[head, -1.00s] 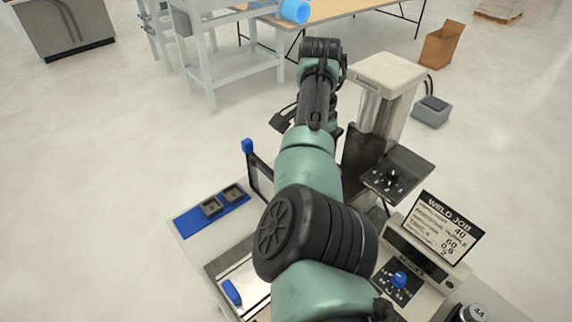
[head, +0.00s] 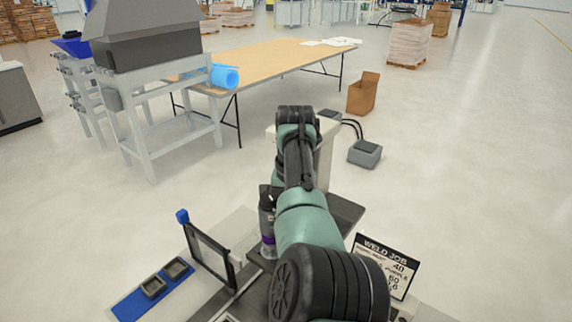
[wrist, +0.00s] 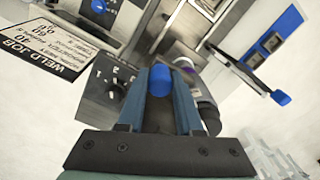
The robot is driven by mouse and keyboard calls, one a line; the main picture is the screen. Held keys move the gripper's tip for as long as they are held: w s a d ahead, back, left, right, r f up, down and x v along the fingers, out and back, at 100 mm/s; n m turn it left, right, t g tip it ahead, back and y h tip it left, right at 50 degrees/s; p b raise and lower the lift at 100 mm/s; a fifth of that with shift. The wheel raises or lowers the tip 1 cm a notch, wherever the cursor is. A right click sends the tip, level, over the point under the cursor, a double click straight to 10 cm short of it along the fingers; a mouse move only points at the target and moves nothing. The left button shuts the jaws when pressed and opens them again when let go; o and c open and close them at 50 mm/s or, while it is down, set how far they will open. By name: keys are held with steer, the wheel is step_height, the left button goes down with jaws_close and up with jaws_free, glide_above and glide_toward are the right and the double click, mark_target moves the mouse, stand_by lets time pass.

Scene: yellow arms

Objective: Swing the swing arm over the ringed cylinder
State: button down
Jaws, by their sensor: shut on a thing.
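My gripper (wrist: 160,95) is shut on a blue handle (wrist: 160,80), seen between its fingers in the wrist view. The handle seems to be the swing arm's grip; the rest of that arm is mostly hidden behind the fingers. Just right of the fingers is a dark cylindrical part (wrist: 208,117), with a purple band (wrist: 182,62) further up the picture. In the head view a purple band (head: 268,239) shows on an upright part left of my arm. I cannot tell whether this is the ringed cylinder. My arm hides the gripper in the head view.
A thin dark frame with a blue knob (head: 182,216) stands left of my arm, beside a blue tray (head: 128,306) with two dark blocks. The WELD JOB sign (head: 385,265) stands at right.

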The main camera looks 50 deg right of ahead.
steer(key=shift+d+r, duration=0.2)
steer(key=shift+d, duration=0.05)
steer(key=c, duration=0.8)
jaws_free()
steer(key=shift+c, duration=0.2)
steer(key=shift+o, duration=1.4)
steer(key=shift+f, duration=0.1)
step_height(320, 180, up, 13)
steer(key=shift+s, duration=0.1)
